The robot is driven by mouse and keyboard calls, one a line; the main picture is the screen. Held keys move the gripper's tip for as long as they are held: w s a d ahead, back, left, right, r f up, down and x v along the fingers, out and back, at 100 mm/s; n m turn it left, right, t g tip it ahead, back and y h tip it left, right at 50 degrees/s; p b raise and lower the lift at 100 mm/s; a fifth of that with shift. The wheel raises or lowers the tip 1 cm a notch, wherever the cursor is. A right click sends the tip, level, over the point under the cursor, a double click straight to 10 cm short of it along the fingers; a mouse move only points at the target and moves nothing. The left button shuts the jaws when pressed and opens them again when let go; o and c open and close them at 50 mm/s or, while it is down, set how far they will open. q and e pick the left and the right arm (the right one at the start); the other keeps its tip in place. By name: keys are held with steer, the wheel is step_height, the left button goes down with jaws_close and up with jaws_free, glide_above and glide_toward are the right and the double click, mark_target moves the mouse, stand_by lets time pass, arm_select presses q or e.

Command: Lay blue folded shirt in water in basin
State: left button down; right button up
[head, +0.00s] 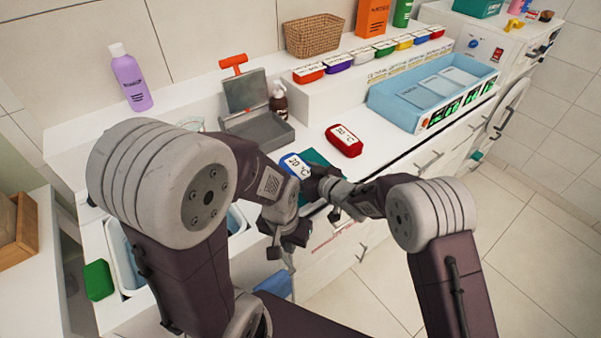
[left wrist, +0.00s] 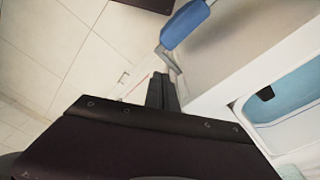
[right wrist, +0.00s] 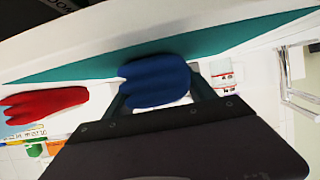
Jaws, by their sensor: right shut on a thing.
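The blue folded shirt (head: 297,165), with a white label, is at the counter's front by a teal mat. My right gripper (head: 315,180) is shut on it; in the right wrist view the shirt (right wrist: 155,78) sits between the fingers. I cannot tell whether it touches the mat. The basin (head: 120,268) is at the lower left, largely hidden by my left arm. The left wrist view shows its pale rim (left wrist: 248,122) and blue water (left wrist: 297,90). My left gripper (head: 285,245) hangs empty in front of the counter; its fingers (left wrist: 162,92) look closed together.
A red folded shirt (head: 344,140) lies behind the teal mat (head: 314,157). A grey scale-like stand (head: 255,127), a brown pump bottle (head: 279,101) and a blue sorting tray (head: 405,108) stand behind. A green block (head: 98,280) is left of the basin. Floor at right is clear.

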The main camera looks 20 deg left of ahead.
steer(key=shift+f, duration=0.1)
steer(key=o, duration=1.4)
steer(key=shift+r, duration=0.2)
steer(key=shift+s+d+r, duration=0.1)
steer(key=shift+s+d, duration=0.05)
steer(key=shift+d, duration=0.1)
steer(key=v, duration=1.1)
steer(key=shift+d, duration=0.2)
